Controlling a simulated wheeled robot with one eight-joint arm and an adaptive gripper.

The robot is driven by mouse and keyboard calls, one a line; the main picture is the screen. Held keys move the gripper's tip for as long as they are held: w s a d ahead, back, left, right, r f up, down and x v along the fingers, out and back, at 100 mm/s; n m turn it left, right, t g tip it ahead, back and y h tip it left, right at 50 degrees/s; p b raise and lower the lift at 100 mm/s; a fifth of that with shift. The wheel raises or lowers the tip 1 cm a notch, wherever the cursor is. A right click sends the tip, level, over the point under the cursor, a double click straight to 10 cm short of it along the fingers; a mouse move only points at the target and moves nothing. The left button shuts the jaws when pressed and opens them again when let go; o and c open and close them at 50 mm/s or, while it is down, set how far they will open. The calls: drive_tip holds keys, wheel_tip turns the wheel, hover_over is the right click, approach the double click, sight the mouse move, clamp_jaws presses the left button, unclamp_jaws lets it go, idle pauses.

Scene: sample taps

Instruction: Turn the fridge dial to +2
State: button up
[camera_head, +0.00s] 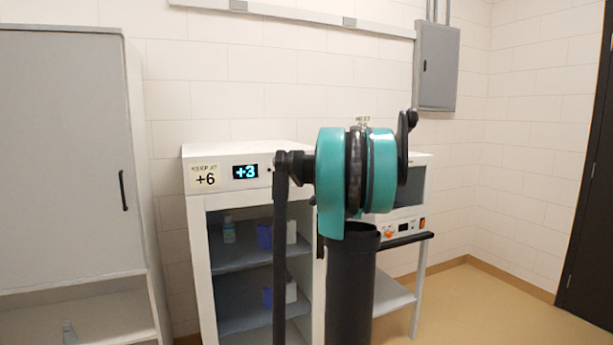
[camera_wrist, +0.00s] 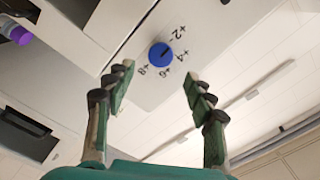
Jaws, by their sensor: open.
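The white fridge (camera_head: 196,235) stands in the middle of the head view, with a lit display (camera_head: 245,171) reading +3. A label (camera_head: 205,176) beside it reads "+6" under small text. In the head view my arm hides the dial and my gripper.
A grey cabinet (camera_head: 62,160) stands left of the fridge. A bench unit with an orange knob (camera_head: 388,234) stands right, partly behind my arm. Bottles and blue items are on the fridge shelves (camera_head: 240,254). Floor (camera_head: 480,305) is free at right.

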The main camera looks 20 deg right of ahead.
drive_tip(key=shift+s, duration=2)
drive_tip(key=s+a+f+n+g+y, duration=0.1)
drive_tip(key=s+a+f+n+g, duration=0.2)
drive_tip(key=s+a+f, duration=0.35)
drive_tip(key=s+a+f+n+g+y, duration=0.2)
drive_tip(key=s+a+f, duration=0.2)
drive_tip(key=a+f, duration=0.5)
drive_tip(key=s+a+f+n+g+y, duration=0.1)
drive_tip(key=s+a+f+n+g, duration=0.2)
drive_tip(key=s+a+f, duration=0.5)
drive_tip(key=s+a+f+n+g+h, duration=0.1)
drive_tip(key=s+f+g+h, duration=0.1)
drive_tip(key=s+f, duration=0.6)
drive_tip(key=s+a+f+n+g+h, duration=0.1)
drive_tip(key=s+f+n+g+h, duration=0.1)
drive_tip(key=s+f, duration=0.6)
drive_tip(key=s+g, duration=0.1)
drive_tip(key=s, duration=0.4)
drive_tip(key=shift+g+h, duration=0.3)
drive_tip(key=shift+g, duration=0.1)
